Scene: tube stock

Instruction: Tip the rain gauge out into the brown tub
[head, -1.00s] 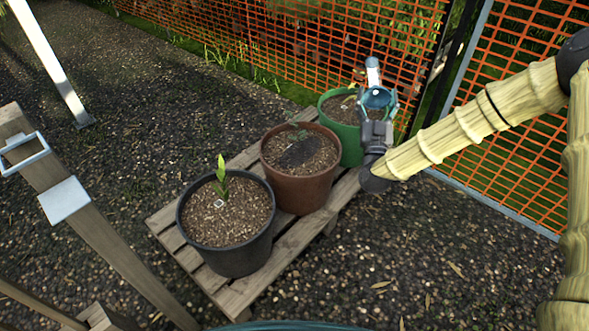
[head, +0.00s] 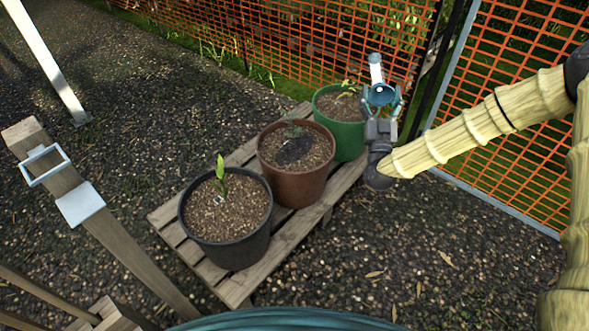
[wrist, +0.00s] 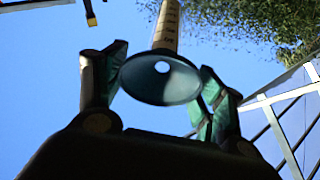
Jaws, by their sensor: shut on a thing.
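My gripper (head: 381,103) is shut on the rain gauge (head: 377,70), a pale tube with a dark teal funnel mouth. In the wrist view the gauge's round mouth (wrist: 160,79) sits between the two fingers, its marked tube running away above it. The gauge is held up beside the green tub, to the right of the brown tub. The brown tub (head: 297,186) stands in the middle of the pallet, with a small seedling and a dark wet-looking patch on its soil.
A green tub (head: 349,138) and a black tub (head: 228,247) stand on either side along the wooden pallet (head: 289,246). An orange mesh fence (head: 530,130) is close behind my arm. A wooden post with a metal bracket (head: 80,203) stands at left.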

